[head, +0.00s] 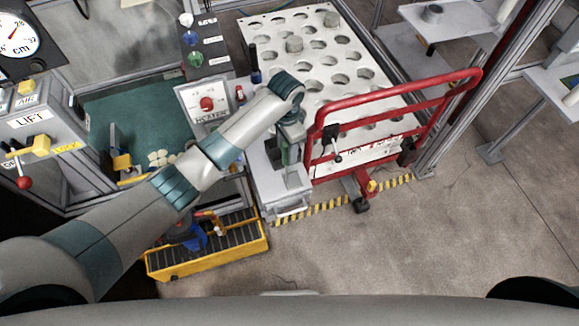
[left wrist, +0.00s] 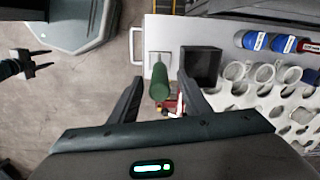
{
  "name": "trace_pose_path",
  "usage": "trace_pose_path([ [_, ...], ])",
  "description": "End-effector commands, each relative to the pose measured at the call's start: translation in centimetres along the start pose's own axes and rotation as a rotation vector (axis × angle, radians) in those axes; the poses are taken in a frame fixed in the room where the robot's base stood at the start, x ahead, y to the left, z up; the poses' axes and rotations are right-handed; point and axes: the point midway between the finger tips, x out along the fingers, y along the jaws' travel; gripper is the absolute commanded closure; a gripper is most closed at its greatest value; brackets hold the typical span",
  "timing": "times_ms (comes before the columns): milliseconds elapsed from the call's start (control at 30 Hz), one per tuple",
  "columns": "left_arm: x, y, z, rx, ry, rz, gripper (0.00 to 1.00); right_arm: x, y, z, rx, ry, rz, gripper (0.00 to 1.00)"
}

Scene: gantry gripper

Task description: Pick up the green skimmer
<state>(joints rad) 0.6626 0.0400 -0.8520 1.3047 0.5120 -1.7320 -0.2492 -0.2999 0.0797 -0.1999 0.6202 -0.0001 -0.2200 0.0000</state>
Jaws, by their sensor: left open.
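The green skimmer (left wrist: 160,84) shows in the left wrist view as a thick green handle with a flat grey plate at its far end, above a light grey table. My left gripper (left wrist: 159,76) is open, with one finger on each side of the green handle and gaps to both. In the head view the left gripper (head: 291,152) points down over the table's near end and largely hides the skimmer. My right gripper (left wrist: 40,60) shows small at the left wrist view's left edge, its fingers apart and empty.
A black square bin (left wrist: 201,65) stands close right of the skimmer. A white plate with round holes (head: 340,62) lies beyond. A red tubular frame (head: 395,103) rises at the right of the gripper.

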Motion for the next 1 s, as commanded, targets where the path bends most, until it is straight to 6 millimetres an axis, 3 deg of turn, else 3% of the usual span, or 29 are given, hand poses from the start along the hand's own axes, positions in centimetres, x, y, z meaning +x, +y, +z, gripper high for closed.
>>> trace_pose_path([
  [200,1.9,0.1,0.1,0.001,-0.002,0.0,0.57,-0.7,0.0,0.0,0.0,-0.001,0.0,0.6],
  [667,2.0,0.0,0.0,0.001,0.0,0.0,0.57,-0.7,0.0,0.0,0.0,-0.001,0.0,0.6],
  [700,2.0,0.0,0.0,0.001,0.0,0.0,0.59,-0.7,0.0,0.0,0.0,-0.001,0.0,0.6],
  [867,2.0,0.0,0.0,0.001,0.0,0.0,0.97,-0.7,0.0,0.0,0.0,-0.001,0.0,0.6],
  [1000,2.0,0.0,0.0,0.001,0.001,-0.001,1.0,-0.7,0.0,0.0,0.0,-0.001,0.0,0.6],
])
